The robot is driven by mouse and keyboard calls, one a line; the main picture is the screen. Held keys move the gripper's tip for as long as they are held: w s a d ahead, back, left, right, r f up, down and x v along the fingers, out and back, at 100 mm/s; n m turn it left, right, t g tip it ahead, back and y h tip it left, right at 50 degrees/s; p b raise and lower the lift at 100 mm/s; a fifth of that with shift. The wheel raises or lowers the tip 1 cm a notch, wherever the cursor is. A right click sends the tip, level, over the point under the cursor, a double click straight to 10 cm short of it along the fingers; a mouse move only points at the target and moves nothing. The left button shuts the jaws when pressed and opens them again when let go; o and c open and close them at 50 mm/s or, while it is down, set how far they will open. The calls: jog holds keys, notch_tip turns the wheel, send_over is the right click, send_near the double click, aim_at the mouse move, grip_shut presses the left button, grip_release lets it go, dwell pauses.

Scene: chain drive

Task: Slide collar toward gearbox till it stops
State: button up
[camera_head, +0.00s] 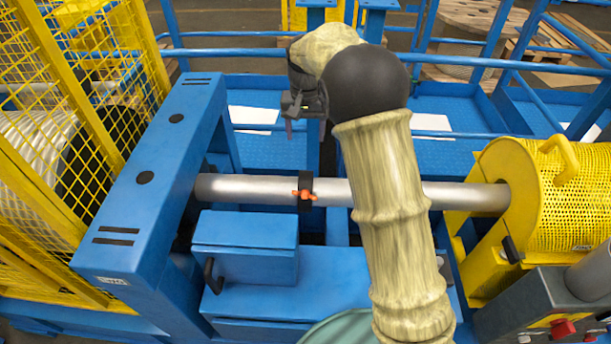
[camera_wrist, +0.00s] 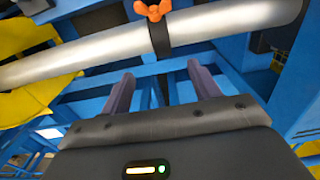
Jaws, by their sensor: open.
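The collar (camera_head: 306,186) is a narrow black ring around a grey metal shaft (camera_head: 250,189), with an orange wing screw (camera_head: 304,195) on it. It sits left of the shaft's visible middle. In the wrist view the collar (camera_wrist: 160,38) is just beyond the fingertips, with the orange wing screw (camera_wrist: 153,10) at the top edge. My gripper (camera_head: 305,125) is open and empty, above the collar in the head picture and apart from it. In the wrist view my gripper (camera_wrist: 159,82) shows two spread fingers roughly in line with the collar. My arm hides part of the shaft. No gearbox is clearly identifiable.
A blue frame (camera_head: 150,180) stands at the shaft's left end, and a yellow perforated guard (camera_head: 575,195) at its right. A blue box (camera_head: 245,262) sits below the shaft. A yellow mesh cage (camera_head: 120,60) is at left. A control box (camera_head: 540,305) is at lower right. Blue railings run behind.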

aim_at(306, 179)
notch_tip(306, 179, down, 17)
jog(key=shift+f+p, duration=0.1)
jog(key=shift+p, duration=0.4)
jog(key=shift+c, duration=0.2)
grip_shut()
jog(key=shift+d, duration=0.1)
